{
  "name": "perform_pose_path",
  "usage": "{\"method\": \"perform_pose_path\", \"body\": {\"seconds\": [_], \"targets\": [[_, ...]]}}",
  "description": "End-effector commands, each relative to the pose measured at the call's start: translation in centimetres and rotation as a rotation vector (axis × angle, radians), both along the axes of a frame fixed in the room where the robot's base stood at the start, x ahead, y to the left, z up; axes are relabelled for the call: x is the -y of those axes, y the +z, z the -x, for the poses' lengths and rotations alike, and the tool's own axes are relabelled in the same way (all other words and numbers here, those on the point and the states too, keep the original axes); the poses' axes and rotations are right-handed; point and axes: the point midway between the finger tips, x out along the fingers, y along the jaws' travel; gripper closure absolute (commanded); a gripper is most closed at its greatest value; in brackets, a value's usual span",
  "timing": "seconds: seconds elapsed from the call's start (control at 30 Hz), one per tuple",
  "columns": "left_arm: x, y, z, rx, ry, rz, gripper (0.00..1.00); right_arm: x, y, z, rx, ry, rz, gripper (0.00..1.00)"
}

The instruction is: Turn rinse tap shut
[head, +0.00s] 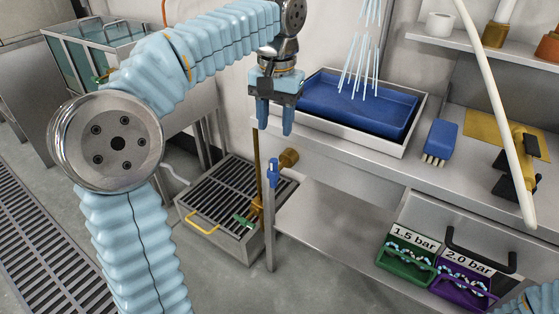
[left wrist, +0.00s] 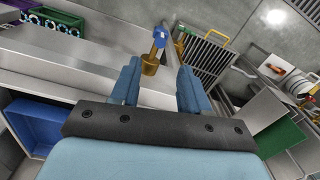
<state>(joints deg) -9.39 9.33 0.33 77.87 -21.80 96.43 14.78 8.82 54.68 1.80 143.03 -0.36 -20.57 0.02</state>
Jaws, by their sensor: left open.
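A brass tap (head: 288,157) with an upright blue lever (head: 272,172) sits at the bench's front edge, near a leg. In the left wrist view the brass body (left wrist: 150,66) and blue lever (left wrist: 160,38) show just beyond and between my fingertips. My left gripper (head: 275,118) is open and empty, pointing down above the tap, apart from it. Its two blue fingers also show in the left wrist view (left wrist: 157,82). Thin water streams (head: 362,68) fall over the blue tray (head: 335,95). My right gripper is out of view.
A brush (head: 440,142) and a brass fitting with a white hose (head: 512,140) are on the bench. Below are a green bin (head: 405,268) and a purple bin (head: 462,290). A floor grate box (head: 215,200) with a green lever (head: 243,221) stands left of the tap.

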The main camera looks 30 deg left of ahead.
Motion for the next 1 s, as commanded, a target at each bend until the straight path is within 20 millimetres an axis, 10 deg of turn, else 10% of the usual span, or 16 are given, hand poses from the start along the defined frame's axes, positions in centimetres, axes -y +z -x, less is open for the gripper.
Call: {"method": "perform_pose_path", "body": {"seconds": [0.5,1.0], "targets": [[-0.4,-10.9,0.1,-0.002,0.000,0.001,0.55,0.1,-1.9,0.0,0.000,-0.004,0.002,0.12],[-0.4,-13.1,0.1,0.000,0.000,0.001,0.55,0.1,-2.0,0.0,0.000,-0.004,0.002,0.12]]}}
